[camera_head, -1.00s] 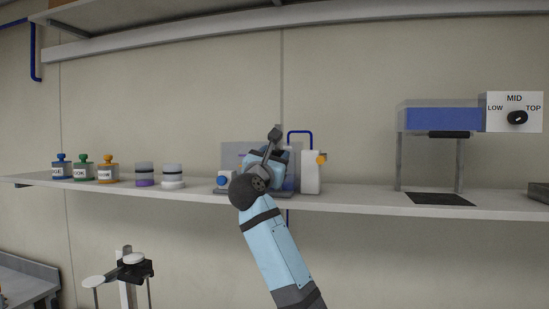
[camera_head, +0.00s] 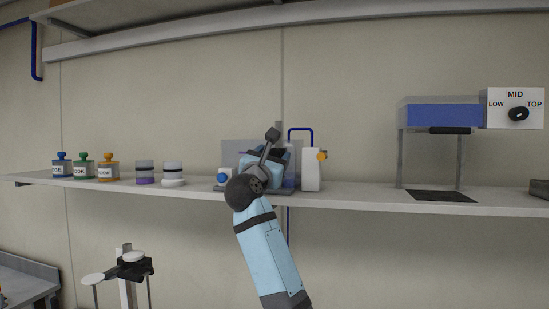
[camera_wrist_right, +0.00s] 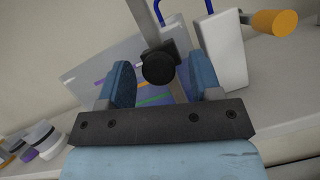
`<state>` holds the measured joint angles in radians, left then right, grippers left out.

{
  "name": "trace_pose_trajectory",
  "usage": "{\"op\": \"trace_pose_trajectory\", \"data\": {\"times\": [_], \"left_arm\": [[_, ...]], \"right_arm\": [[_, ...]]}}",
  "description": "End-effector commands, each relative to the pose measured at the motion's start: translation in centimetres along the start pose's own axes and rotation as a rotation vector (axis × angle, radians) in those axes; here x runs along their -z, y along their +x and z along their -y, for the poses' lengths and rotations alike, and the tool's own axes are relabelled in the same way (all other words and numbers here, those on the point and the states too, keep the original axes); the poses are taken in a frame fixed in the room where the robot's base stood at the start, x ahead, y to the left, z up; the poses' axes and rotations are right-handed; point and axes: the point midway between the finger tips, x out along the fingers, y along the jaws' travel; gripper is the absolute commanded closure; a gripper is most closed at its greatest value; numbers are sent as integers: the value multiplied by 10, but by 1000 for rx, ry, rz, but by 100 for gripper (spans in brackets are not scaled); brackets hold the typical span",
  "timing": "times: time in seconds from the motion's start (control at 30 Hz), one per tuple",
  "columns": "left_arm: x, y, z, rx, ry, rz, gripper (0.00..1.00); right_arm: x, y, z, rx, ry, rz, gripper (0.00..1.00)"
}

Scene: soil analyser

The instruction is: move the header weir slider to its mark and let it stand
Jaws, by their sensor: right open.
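The slider, a dark round knob on a dark block (camera_wrist_right: 159,67), sits on an upright metal rail (camera_wrist_right: 142,22) in the right wrist view. Which line is the slider's mark I cannot tell. My right gripper (camera_wrist_right: 162,78) is open, with a blue finger on each side of the knob. Whether either finger touches it I cannot tell. In the head view my right gripper (camera_head: 268,160) is at the shelf unit and hides most of it. My left gripper is not in view.
Several capped bottles (camera_head: 84,168) and two jars (camera_head: 172,172) stand to the left on the shelf (camera_head: 360,198).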

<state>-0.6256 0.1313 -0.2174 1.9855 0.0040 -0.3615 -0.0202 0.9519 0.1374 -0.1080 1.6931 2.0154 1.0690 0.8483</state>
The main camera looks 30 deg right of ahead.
Motion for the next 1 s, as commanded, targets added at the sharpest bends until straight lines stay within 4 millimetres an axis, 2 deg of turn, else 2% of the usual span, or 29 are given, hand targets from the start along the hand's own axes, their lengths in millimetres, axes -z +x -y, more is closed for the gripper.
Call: {"op": "trace_pose_trajectory", "data": {"times": [0.3, 0.5, 0.7, 1.0], "left_arm": [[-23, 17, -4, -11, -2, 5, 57], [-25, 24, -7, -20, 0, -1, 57], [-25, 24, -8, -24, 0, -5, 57], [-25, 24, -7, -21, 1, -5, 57]], "right_arm": [[5, -74, 0, -4, 4, -4, 42], [4, -108, -1, -2, 1, -3, 42], [2, -123, -1, -1, -1, -2, 42], [1, -124, -1, -1, -2, -1, 42]]}}
